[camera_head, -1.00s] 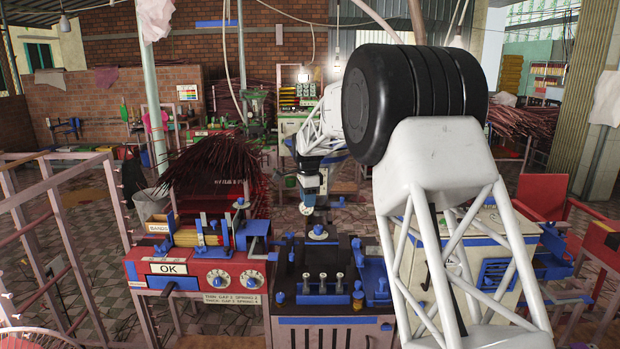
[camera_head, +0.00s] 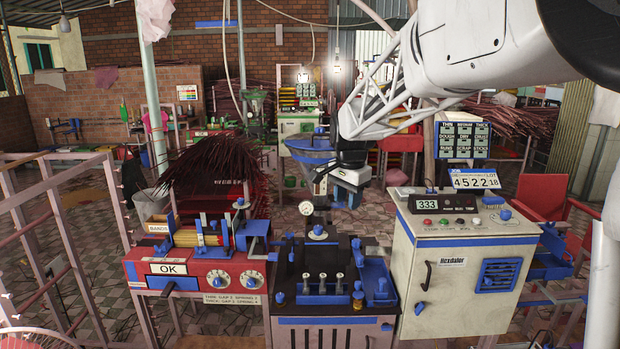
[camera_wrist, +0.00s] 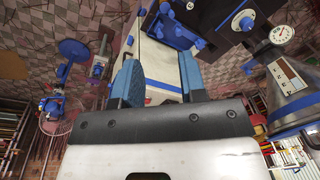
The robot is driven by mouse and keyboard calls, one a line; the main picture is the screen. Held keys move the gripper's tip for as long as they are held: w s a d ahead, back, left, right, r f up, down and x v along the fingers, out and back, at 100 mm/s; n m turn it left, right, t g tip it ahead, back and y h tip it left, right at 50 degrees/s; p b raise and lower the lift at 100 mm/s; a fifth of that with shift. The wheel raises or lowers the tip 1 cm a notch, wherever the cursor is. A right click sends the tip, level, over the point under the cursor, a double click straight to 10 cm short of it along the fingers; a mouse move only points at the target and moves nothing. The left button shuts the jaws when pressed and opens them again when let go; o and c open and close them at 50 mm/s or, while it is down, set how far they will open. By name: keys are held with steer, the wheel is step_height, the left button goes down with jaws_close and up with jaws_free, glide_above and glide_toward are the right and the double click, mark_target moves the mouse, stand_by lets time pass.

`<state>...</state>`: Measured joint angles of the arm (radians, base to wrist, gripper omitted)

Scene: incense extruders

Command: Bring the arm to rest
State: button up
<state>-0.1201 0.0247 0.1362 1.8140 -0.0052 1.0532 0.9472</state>
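My gripper (camera_head: 318,184) hangs in the middle of the head view, above and behind the dark press bench, with blue fingers and a pale body. In the wrist view its two blue fingers (camera_wrist: 157,78) stand apart. Nothing is visibly held between them; a white surface with a blue stripe shows beyond the gap. My white lattice arm reaches in from the upper right of the head view and bends down to the gripper.
A red machine (camera_head: 200,270) marked OK stands at left. The dark bench (camera_head: 335,285) with small metal posts and a gauge (camera_head: 308,196) is at centre. A white cabinet (camera_head: 455,275) with displays stands at right. Incense bundles (camera_head: 220,165) lie behind. A pink frame (camera_head: 40,225) stands far left.

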steer(key=s+d+f+n, duration=0.2)
steer(key=s+d+n, duration=0.1)
steer(key=s, duration=1.1)
steer(key=s+d+f+n, duration=0.2)
steer(key=s+d+n, duration=0.1)
steer(key=s, duration=1.1)
steer(key=s+d+f+n+t, duration=0.1)
steer(key=s+d+f+n, duration=0.2)
steer(key=s, duration=1.1)
steer(key=shift+s, duration=0.2)
steer(key=shift+f, duration=0.1)
